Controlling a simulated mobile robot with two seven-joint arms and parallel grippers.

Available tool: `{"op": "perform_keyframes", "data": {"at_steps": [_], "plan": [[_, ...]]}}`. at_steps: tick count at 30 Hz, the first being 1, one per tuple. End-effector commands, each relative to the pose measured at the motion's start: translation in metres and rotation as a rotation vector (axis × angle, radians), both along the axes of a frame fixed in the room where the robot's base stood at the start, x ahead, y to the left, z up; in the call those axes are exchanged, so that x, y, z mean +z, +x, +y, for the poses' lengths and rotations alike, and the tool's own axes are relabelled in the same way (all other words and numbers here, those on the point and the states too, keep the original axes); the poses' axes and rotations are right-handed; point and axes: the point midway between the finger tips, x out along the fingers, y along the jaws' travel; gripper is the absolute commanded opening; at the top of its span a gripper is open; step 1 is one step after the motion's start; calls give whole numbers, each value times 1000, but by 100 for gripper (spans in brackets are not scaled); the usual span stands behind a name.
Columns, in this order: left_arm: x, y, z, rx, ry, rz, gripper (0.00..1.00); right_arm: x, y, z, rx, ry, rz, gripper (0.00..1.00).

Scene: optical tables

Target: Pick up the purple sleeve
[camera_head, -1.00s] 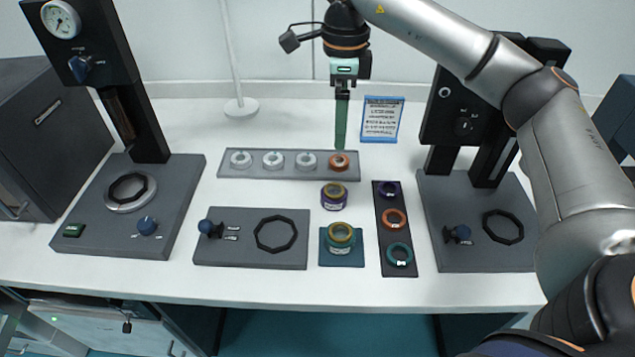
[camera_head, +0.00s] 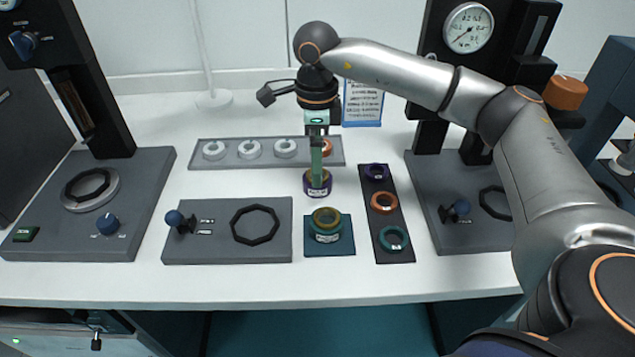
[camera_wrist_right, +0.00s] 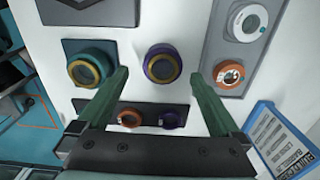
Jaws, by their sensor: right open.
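The purple sleeve (camera_head: 317,190), with a yellowish inner ring, stands upright on the white table in front of the long grey tray. It also shows in the right wrist view (camera_wrist_right: 150,76). My right gripper (camera_head: 317,178) points down over it, its green fingers hiding part of it in the head view. In the right wrist view the open fingers (camera_wrist_right: 159,78) are spread to either side of the sleeve, with gaps between. Nothing is held; exact fingertip height is unclear. My left gripper is in neither view.
A teal sleeve (camera_head: 326,236) on its square base stands in front. A dark strip (camera_head: 388,215) with purple, orange and teal rings lies to the right. The grey tray (camera_head: 198,158) with white rings and an orange one is behind. A sign (camera_head: 362,103) stands further back.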

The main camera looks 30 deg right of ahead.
Motion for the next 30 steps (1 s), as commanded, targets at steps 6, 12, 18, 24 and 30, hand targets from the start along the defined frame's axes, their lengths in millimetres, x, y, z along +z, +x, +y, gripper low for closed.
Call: {"op": "perform_keyframes", "data": {"at_steps": [6, 12, 18, 24, 30], "plan": [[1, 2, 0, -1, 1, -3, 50, -31, 2, -5, -3, 0, 5, 100], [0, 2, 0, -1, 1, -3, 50, -50, 2, -5, -2, -1, 2, 100], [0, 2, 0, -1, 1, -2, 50, -52, 2, -4, -1, 0, 1, 100], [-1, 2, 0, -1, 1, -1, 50, -51, 2, -4, -1, 0, 1, 82], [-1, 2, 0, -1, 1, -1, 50, -51, 2, -4, -1, 0, 1, 60]]}}
